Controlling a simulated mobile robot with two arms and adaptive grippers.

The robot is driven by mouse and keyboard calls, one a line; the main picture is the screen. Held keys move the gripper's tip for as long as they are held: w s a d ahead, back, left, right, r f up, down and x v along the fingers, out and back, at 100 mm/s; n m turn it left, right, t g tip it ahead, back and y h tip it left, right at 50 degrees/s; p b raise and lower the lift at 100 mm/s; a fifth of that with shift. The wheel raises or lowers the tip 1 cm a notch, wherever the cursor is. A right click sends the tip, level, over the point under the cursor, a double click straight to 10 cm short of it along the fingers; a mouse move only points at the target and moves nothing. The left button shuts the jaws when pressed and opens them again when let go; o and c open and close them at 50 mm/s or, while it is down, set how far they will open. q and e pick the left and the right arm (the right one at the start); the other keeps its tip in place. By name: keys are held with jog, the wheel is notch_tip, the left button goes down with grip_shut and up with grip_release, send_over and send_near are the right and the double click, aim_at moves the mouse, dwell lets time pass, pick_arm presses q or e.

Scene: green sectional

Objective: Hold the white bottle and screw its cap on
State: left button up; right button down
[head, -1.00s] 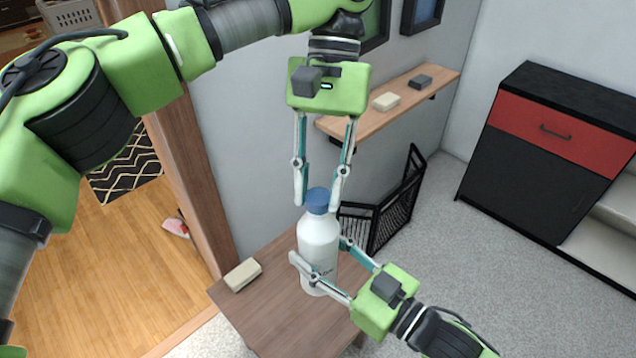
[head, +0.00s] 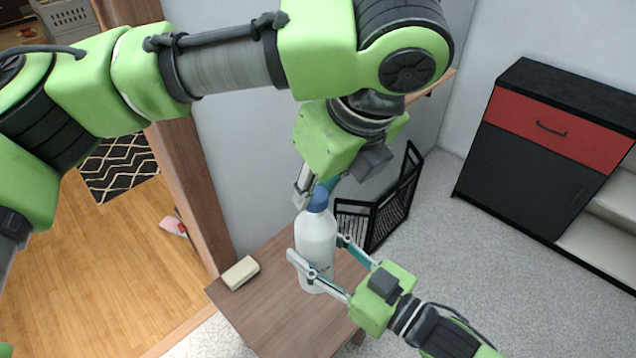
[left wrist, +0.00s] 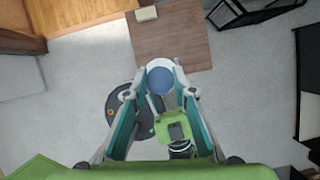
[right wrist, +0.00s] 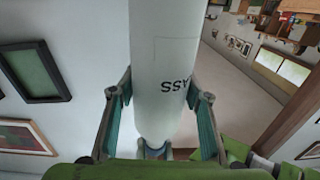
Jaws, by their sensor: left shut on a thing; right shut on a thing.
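The white bottle (head: 314,232) stands upright near the back of the small brown wooden table (head: 270,312). Its blue cap (head: 318,201) sits at the top of the neck; the thread is hidden. My left gripper (head: 315,191) points down from above and is shut on the cap. In the left wrist view the cap (left wrist: 160,80) shows between the finger ends. My right gripper (head: 318,250) comes from the lower right and is shut around the bottle's body. In the right wrist view the bottle (right wrist: 157,60) fills the space between the fingers, with black lettering on its side.
A cream block (head: 241,273) lies on the table's left edge. A black wire rack (head: 385,212) stands behind the table by the wall. A black and red cabinet (head: 545,145) is at the right. Grey carpet lies clear between.

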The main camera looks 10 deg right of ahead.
pick_arm(q)
jog(key=m+h, duration=0.1)
jog(key=m, duration=0.2)
jog(key=m+h, duration=0.1)
jog(key=m, duration=0.2)
jog(key=shift+a+t, duration=0.15)
jog(key=shift+t, duration=0.15)
jog(key=m+h, duration=0.2)
jog(key=m, duration=0.3)
jog(key=o, duration=0.7)
jog(key=shift+o, duration=0.2)
jog(key=v, duration=1.2)
jog(key=shift+w, duration=0.25)
